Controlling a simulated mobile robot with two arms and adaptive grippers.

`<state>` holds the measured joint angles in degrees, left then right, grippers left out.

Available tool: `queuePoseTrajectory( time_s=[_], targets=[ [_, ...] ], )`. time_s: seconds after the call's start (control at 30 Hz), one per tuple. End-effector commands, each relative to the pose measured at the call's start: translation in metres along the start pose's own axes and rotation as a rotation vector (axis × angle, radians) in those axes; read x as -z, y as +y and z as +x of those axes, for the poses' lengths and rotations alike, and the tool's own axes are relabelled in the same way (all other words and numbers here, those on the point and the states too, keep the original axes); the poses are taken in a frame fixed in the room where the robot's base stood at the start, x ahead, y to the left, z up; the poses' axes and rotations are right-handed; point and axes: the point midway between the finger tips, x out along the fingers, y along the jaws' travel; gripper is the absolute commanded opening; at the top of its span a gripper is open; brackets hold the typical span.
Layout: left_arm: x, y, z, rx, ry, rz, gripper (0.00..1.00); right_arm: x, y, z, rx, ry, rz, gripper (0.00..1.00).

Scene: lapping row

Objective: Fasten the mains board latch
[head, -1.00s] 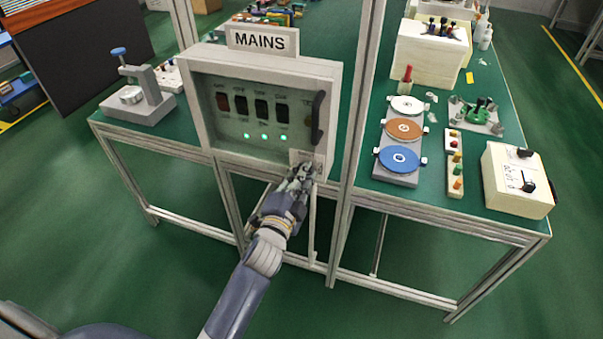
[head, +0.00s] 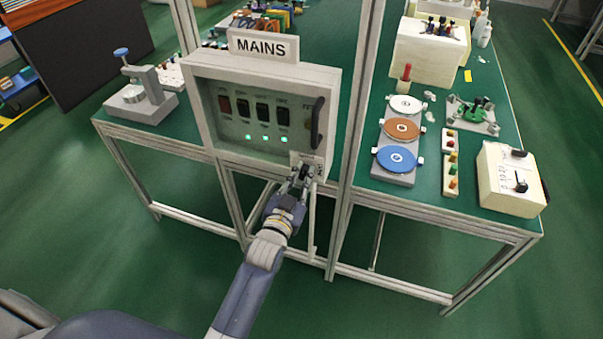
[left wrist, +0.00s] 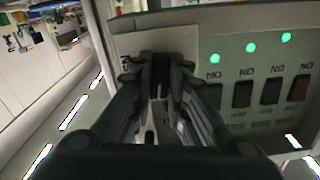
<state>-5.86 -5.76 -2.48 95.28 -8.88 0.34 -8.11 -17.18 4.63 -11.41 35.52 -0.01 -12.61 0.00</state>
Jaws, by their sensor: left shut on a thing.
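The mains board (head: 205,110) is a pale box with a MAINS sign on top, dark switches, one reddish switch and green lamps behind a front cover. A dark upright handle (head: 318,122) is on its right side. The latch plate (head: 319,160) is at the lower right corner, largely hidden by my left gripper (head: 304,174). In the left wrist view, my left gripper (left wrist: 160,75) is shut on a small dark part at the pale plate (left wrist: 128,43), which looks like the latch. Its exact position is hidden by the fingers. My right gripper is not in view.
A metal frame post (head: 358,120) stands close to the right of the board. The right bench holds a plate with coloured discs (head: 395,178), button blocks and a cream box (head: 508,185). A grey press (head: 140,95) stands on the left. Floor in front is clear.

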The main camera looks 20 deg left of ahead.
Motion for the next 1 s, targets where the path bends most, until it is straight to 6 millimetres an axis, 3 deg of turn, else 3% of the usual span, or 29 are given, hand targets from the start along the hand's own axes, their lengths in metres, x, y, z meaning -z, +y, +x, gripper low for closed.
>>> queuePoseTrajectory(
  time_s=[0.4, 0.97, 1.0],
  targets=[
    [-0.0006, 0.0001, -0.0001, 0.000, -0.002, -0.184, 0.00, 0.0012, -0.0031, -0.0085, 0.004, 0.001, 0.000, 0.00],
    [-0.0008, 0.0003, -0.0001, -0.001, -0.002, -0.211, 0.00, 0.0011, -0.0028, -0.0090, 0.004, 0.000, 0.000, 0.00],
    [-0.0009, 0.0003, -0.0001, -0.001, -0.002, -0.211, 0.24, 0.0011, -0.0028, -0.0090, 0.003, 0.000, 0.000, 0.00]
  ],
)
